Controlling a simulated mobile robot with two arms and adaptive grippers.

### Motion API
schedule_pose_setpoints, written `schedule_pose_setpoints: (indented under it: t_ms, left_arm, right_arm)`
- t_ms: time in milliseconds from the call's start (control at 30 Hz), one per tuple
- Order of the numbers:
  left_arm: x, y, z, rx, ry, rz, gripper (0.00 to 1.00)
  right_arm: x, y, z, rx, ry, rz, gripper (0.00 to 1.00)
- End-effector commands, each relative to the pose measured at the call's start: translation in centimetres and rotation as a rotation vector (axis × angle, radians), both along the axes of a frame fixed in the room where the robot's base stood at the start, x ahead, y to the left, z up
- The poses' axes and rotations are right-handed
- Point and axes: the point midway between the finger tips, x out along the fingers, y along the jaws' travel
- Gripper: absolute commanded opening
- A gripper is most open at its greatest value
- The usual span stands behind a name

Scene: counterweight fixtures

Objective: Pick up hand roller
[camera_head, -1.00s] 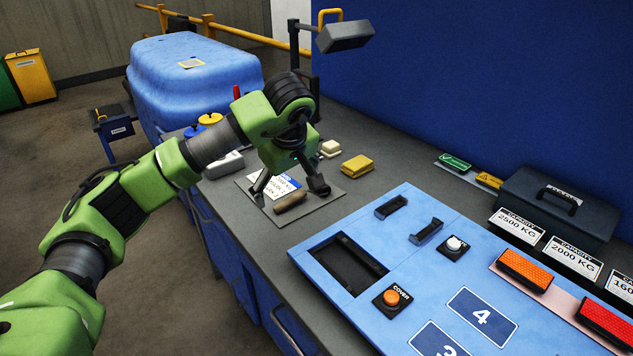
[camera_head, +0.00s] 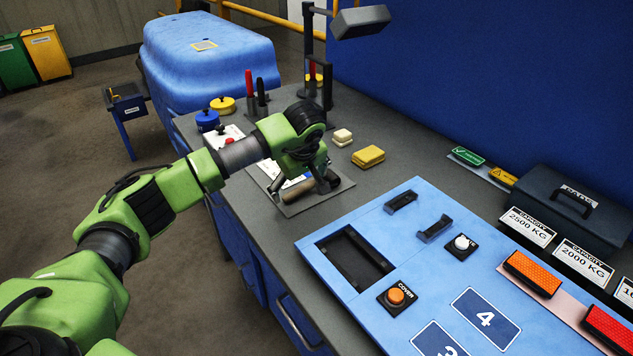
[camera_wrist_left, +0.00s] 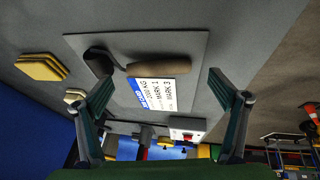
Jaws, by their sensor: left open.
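The hand roller has a brown handle (camera_head: 297,192) and lies on a grey mat (camera_head: 318,205) on the workbench. In the left wrist view the handle (camera_wrist_left: 165,67) runs across the mat, with the dark roller head (camera_wrist_left: 98,62) at its left end. My left gripper (camera_head: 303,182) points down over the mat, close to the handle. In the left wrist view its fingers (camera_wrist_left: 160,78) are spread wide with nothing between the tips; I cannot tell the exact height gap. A white label card (camera_wrist_left: 155,93) lies beside the handle. My right gripper is out of view.
A yellow block (camera_head: 368,156) and cream blocks (camera_head: 342,137) sit just behind the mat. A black lamp stand (camera_head: 310,60) rises behind my gripper. A blue panel (camera_head: 410,260) lies at right. Blue and yellow round pots (camera_head: 207,120) stand at left.

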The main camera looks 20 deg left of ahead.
Motion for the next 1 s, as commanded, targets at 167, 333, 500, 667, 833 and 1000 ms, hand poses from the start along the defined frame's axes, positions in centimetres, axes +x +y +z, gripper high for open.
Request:
schedule_pose_setpoints:
  t_ms: [167, 333, 500, 667, 833, 1000]
  left_arm:
    - [1.1, 0.8, -1.9, -0.002, 0.003, 0.001, 0.89]
    - [1.4, 1.0, -2.7, -0.001, 0.001, 0.000, 0.89]
    - [1.4, 1.0, -2.7, -0.001, 0.000, -0.001, 0.84]
    - [1.3, 1.1, -2.8, 0.000, 0.002, 0.001, 0.50]
    - [1.2, 1.1, -2.9, 0.002, 0.007, 0.001, 0.49]
    - [1.1, 1.2, -3.0, 0.003, 0.009, 0.003, 0.49]
  right_arm:
    - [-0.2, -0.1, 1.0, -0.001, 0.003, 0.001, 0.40]
    - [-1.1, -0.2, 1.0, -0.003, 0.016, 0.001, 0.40]
    - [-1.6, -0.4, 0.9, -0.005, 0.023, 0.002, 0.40]
    - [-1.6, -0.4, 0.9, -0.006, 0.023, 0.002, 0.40]
    - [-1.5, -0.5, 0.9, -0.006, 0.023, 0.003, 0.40]
    - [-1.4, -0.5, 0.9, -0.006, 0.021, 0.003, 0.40]
